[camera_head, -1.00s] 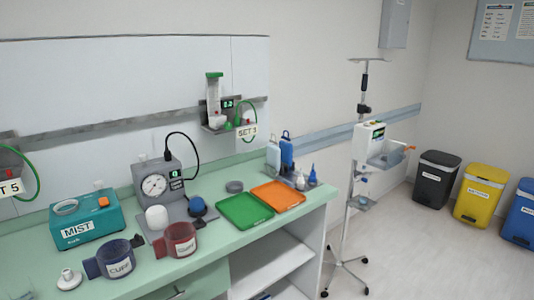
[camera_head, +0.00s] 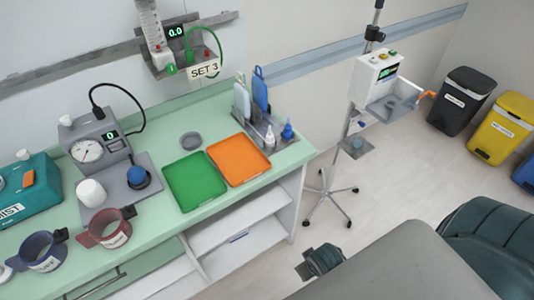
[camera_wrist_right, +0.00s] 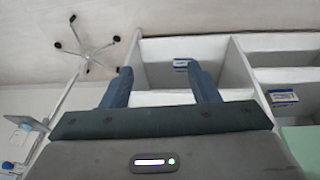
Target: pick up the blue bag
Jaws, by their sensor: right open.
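The blue bag (camera_head: 260,90) stands upright in a grey rack (camera_head: 265,137) at the back right end of the green counter, in the head view. A pale bag (camera_head: 241,101) stands just left of it. My right gripper (camera_wrist_right: 160,88) is open and empty in the right wrist view, its two blue fingers wide apart before the open shelves under the counter. In the head view, a dark part of my right arm's end shows at the lower middle, below and right of the rack and well apart from the bag. My left gripper is not in view.
A green tray (camera_head: 195,181) and an orange tray (camera_head: 239,160) lie on the counter left of the rack. Small bottles (camera_head: 287,131) stand at the rack's front. A wheeled stand (camera_head: 328,192) with a device is to the right. Open floor lies between the stand and counter.

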